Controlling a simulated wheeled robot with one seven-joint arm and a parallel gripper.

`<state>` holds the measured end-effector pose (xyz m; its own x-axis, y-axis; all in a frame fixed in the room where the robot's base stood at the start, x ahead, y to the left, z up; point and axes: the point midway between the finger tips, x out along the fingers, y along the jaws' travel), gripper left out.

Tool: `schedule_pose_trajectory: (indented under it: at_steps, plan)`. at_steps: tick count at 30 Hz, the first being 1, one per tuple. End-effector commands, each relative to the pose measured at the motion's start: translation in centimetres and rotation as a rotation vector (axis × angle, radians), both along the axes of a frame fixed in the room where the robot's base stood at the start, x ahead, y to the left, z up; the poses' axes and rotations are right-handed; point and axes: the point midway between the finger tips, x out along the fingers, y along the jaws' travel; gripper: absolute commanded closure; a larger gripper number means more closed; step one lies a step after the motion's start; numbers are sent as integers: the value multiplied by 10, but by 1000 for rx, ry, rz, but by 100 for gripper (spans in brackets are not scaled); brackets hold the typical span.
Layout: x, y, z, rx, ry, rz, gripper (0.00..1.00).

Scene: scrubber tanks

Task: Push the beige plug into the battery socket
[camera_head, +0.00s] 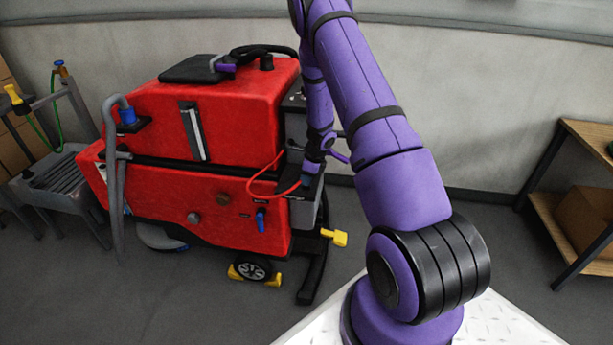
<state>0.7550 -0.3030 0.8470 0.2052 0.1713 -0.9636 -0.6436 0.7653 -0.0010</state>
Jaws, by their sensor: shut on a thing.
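The red scrubber machine (200,190) stands left of centre, with a dark grey section at its right end. My gripper (308,178) is at that right end, pointing down, and is shut. A red cable (252,186) loops out from the machine's side and runs to my gripper's fingertips. The plug at the cable's end is too small and covered by the fingers for its beige body to show clearly. The battery socket is not clearly visible; the dark parts around my gripper hide that spot. I cannot tell whether plug and socket touch.
A yellow pedal (335,237) sticks out low at the machine's right end. A grey cart (58,178) stands at the left. A wooden shelf (590,135) with a cardboard box (585,222) is at the right. Open floor lies in front of the machine.

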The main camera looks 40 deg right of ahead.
Motion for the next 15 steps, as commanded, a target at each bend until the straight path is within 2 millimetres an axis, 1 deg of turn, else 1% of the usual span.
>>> schedule_pose_trajectory:
  at_steps: [15]
  plan:
    - [-2,0,-16,1,5,-2,98]
